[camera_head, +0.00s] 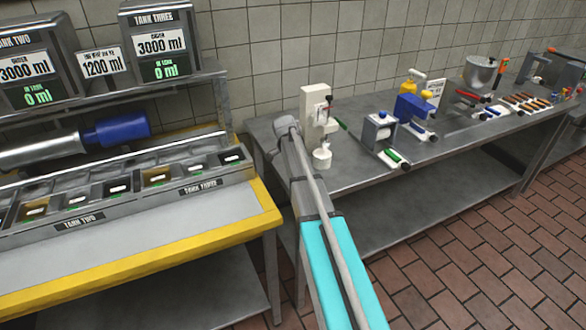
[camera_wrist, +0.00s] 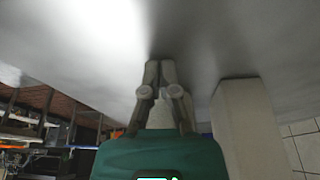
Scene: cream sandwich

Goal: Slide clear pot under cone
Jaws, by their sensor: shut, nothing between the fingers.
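A cream-white stand machine (camera_head: 316,102) is upright on the steel bench, just right of my arm's end in the head view. A small pale, cup-like piece (camera_head: 322,160) is low at its front; I cannot tell whether this is the clear pot. The cone is too small to make out clearly. In the wrist view my gripper (camera_wrist: 160,66) is shut, with its fingertips close to a grey metal surface. A pale block (camera_wrist: 248,130), apparently the machine, stands right of the fingers. In the head view the fingers are hidden behind my wrist.
A yellow-edged counter (camera_head: 140,262) with several bins is at left. A tiled wall (camera_head: 265,60) stands behind.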

